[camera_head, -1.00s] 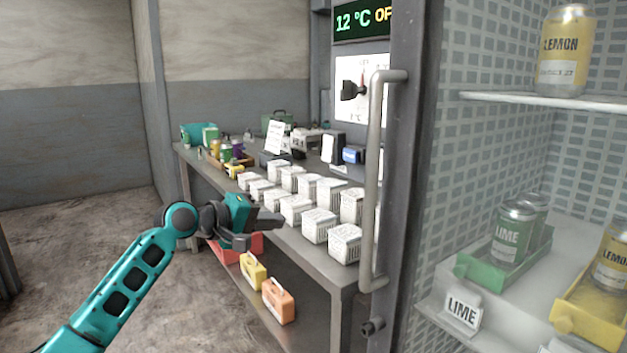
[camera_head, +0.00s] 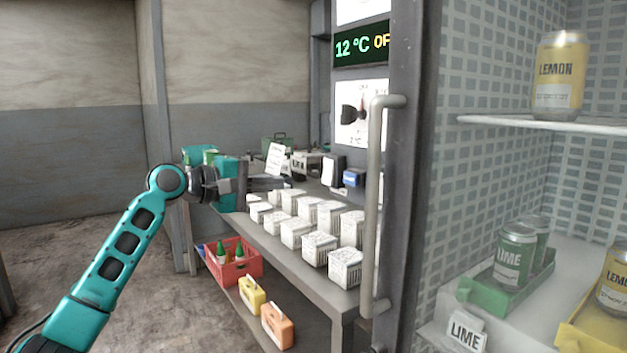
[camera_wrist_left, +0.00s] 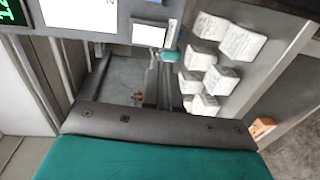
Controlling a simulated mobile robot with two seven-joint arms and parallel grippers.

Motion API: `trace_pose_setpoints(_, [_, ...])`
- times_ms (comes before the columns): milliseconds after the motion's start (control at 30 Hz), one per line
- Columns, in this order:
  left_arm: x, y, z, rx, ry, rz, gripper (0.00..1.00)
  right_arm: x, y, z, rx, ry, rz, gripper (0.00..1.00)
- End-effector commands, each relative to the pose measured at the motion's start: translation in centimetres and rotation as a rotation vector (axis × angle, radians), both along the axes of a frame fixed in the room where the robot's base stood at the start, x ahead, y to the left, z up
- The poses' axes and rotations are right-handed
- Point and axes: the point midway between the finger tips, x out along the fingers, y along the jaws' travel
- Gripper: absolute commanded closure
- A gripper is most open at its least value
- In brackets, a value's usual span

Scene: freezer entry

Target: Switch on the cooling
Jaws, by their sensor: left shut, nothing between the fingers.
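A display (camera_head: 362,45) reads 12 °C and OF, its right end hidden behind the door frame. Below it a white panel (camera_head: 376,92) carries a black knob (camera_head: 350,115). The door handle and frame cover the panel's right side. My left gripper (camera_head: 272,183) is shut and empty, above the table's far part, left of and lower than the knob and clearly apart from it. In the left wrist view, part of a green-lit display (camera_wrist_left: 10,14) shows at the upper left corner; no knob can be made out there. My right gripper is out of view.
A grey table (camera_head: 290,247) holds rows of white boxes (camera_head: 318,248), with a red crate (camera_head: 235,266) on its lower shelf. A long vertical handle (camera_head: 373,205) stands in front of the panel's right side. Shelves with cans (camera_head: 557,75) are at right.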

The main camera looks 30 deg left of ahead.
Motion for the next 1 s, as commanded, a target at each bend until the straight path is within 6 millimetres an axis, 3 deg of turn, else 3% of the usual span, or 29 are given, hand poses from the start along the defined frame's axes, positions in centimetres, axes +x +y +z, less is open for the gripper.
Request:
trace_pose_setpoints(300, [6.1,-2.6,-0.5,-0.004,-0.002,-0.002,1.00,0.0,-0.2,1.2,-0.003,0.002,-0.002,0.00])
trace_pose_setpoints(500, [8.6,-3.6,-1.0,-0.002,0.000,0.000,1.00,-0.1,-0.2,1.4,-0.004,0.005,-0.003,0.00])
trace_pose_setpoints(1000, [9.5,-3.9,-1.3,0.000,-0.001,0.000,1.00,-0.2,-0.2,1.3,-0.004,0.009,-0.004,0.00])
